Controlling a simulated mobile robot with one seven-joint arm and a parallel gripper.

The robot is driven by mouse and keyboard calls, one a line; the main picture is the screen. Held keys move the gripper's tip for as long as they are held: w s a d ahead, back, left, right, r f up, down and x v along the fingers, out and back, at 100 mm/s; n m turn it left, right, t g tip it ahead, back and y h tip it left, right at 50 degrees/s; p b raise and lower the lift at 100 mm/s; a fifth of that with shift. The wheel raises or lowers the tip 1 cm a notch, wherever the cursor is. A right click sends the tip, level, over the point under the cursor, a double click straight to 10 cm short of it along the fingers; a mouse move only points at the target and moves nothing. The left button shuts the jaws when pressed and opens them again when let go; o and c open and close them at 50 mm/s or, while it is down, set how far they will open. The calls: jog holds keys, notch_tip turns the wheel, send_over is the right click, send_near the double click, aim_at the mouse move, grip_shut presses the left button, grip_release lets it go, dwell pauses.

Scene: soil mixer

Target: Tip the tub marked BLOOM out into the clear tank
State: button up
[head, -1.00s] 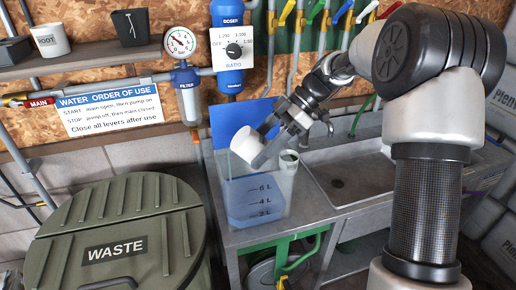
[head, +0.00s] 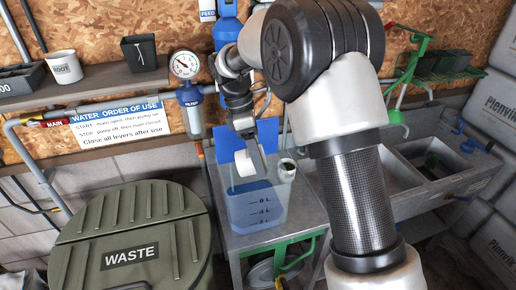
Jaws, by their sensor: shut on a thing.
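The clear tank (head: 232,200) stands on the metal bench, with blue liquid in its lower part and litre marks on its front. My gripper (head: 252,155) points down over the tank's top and is shut on a white tub (head: 244,164). The tub looks tilted, at the tank's mouth. No marking shows on its visible side, so I cannot read BLOOM, and I cannot see whether anything is coming out. A second small white tub (head: 287,174) stands on the bench just right of the tank, dark inside.
A shelf (head: 95,85) at the upper left holds a white ROOT tub (head: 64,68) and a dark pot (head: 139,52). A green WASTE bin (head: 130,225) stands left of the bench. A sink (head: 395,165) lies to the right. A pressure gauge (head: 185,65) hangs above.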

jog(key=shift+a+r+h+b, duration=0.2)
jog(key=shift+h+b, duration=0.3)
jog(key=shift+h, duration=0.6)
jog(key=h, duration=0.2)
jog(key=r+h, duration=0.1)
jog(key=h, duration=0.3)
jog(key=r+m+h, duration=0.1)
jog(key=h, duration=0.1)
jog(key=shift+r, duration=0.15)
jog(key=h, duration=0.2)
jog(key=r+h, duration=0.1)
jog(key=shift+d+r+m+h, duration=0.1)
jog(key=shift+m+h, duration=0.2)
jog(key=shift+h, duration=0.1)
jog(key=shift+r+h, duration=0.35)
jog(key=shift+h, duration=0.15)
jog(key=shift+d, duration=0.1)
jog(key=shift+d+f, duration=0.1)
